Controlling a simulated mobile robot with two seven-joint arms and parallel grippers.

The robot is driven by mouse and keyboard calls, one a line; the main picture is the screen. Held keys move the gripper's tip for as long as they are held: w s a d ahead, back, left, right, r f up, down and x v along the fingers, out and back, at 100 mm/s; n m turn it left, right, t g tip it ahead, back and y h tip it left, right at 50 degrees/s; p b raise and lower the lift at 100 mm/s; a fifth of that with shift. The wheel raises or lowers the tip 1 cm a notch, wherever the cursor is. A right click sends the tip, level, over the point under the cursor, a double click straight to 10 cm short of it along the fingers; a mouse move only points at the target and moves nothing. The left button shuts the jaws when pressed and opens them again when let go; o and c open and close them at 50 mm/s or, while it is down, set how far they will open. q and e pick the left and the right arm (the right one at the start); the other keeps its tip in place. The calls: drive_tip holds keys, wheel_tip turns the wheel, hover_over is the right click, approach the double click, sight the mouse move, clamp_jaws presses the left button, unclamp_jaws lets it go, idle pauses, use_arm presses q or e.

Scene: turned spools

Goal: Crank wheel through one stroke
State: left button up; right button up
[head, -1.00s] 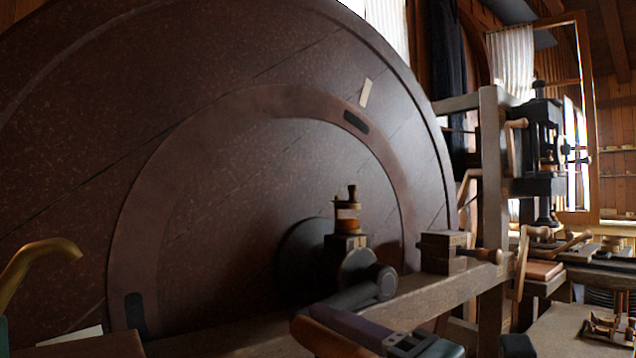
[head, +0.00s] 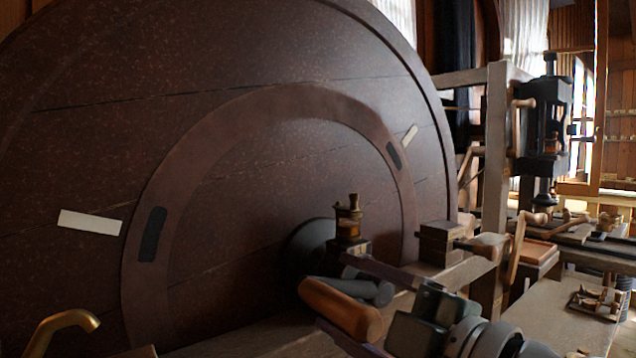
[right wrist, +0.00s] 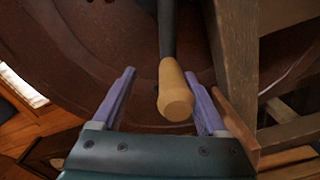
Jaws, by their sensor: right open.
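The large dark brown wheel (head: 285,185) fills most of the head view, with a lighter ring and dark slots on it. Its dark hub (head: 305,243) sits low. A dark crank ends in an orange-brown wooden handle (head: 341,308). My right gripper (head: 333,291) is open, one purple finger above the handle and one below. In the right wrist view, the handle (right wrist: 175,95) lies between the open fingers of the right gripper (right wrist: 160,74), with gaps on both sides. My left gripper is not in view.
A timber rail and post (head: 496,150) frame the wheel's right side. A black press (head: 544,120) and a bench with tools are at the right. A curved brass piece (head: 62,325) is at lower left.

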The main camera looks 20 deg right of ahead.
drive_tip(key=w+d+r+m+p, duration=0.3)
drive_tip(key=d+r+m+p, duration=0.3)
drive_tip(key=d+r+m, duration=0.2)
drive_tip(key=shift+d+m, duration=0.3)
drive_tip(key=shift+m, duration=0.1)
drive_tip(key=shift+w+r, duration=0.1)
drive_tip(key=shift+r, duration=0.05)
drive_tip(key=shift+a, duration=0.25)
idle(0.4)
drive_tip(key=p+v, duration=0.6)
drive_tip(key=v, duration=0.5)
drive_tip(key=shift+f+p, duration=0.25)
drive_tip(key=shift+p, duration=0.15)
